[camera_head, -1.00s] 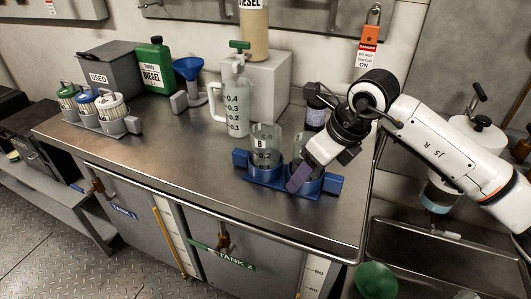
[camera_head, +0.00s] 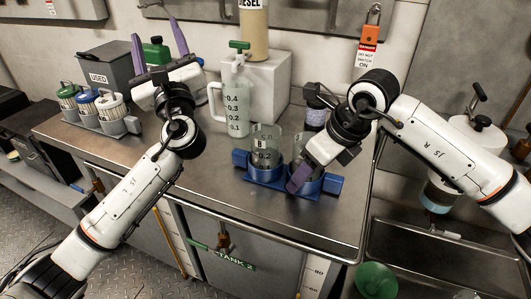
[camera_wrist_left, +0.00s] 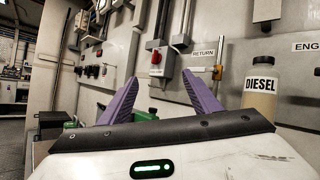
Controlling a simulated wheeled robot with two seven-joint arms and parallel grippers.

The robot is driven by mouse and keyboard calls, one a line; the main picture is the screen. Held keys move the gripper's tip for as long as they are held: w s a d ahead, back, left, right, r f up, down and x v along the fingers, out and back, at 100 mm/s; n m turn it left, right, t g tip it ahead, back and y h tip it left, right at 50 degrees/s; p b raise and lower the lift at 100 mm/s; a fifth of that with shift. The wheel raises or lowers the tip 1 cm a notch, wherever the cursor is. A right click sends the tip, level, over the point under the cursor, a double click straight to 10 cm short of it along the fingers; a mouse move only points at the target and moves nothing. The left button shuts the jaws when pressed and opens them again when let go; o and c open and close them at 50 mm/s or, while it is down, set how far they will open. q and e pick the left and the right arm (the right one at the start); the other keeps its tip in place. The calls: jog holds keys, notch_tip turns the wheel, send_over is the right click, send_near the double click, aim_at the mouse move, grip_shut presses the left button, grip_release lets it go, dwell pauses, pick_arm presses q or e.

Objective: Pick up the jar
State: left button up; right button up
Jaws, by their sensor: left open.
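Two clear jars stand in a blue holder (camera_head: 262,190) on the steel counter: one marked B (camera_head: 266,146), the other (camera_head: 299,148) partly hidden by my right gripper (camera_head: 298,181). That gripper points down at the right jar; one purple finger shows, and I cannot tell its opening. A dark-lidded jar (camera_head: 315,117) with a pale label stands behind them, partly covered by my right arm. My left gripper (camera_head: 157,33) is raised over the counter's back left, its purple fingers spread and empty. In the left wrist view the fingers (camera_wrist_left: 160,78) point at the wall, with no jar between them.
A measuring jug (camera_head: 236,103) and a grey block (camera_head: 262,83) stand mid-counter. A green can (camera_head: 155,51), a grey USED bin (camera_head: 104,68) and a rack of small containers (camera_head: 117,128) are at left. A sink (camera_head: 420,255) lies to the right.

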pick_arm(q)
jog(key=s+d+f+m+h, duration=0.4)
jog(key=s+d+f, duration=0.2)
jog(key=d+f, duration=0.5)
pick_arm(e)
jog(key=shift+s+d+f, duration=0.1)
jog(key=shift+d+f, duration=0.05)
jog(key=shift+f, duration=0.2)
pick_arm(q)
jog(key=m+g+h, duration=0.2)
jog(key=m+h, duration=0.2)
jog(key=h, duration=0.2)
send_near(266, 142)
jog(key=w, duration=0.5)
jog(key=shift+w+a, duration=0.25)
jog(key=shift+w, duration=0.05)
jog(key=shift+w+a+r, duration=0.1)
jog(key=shift+w, duration=1.25)
jog(key=shift+w+a+r, duration=0.15)
jog(key=shift+w, duration=1.25)
jog(key=c, duration=1.1)
notch_tip(266, 142, up, 10)
pick_arm(e)
jog(key=o, duration=1.2)
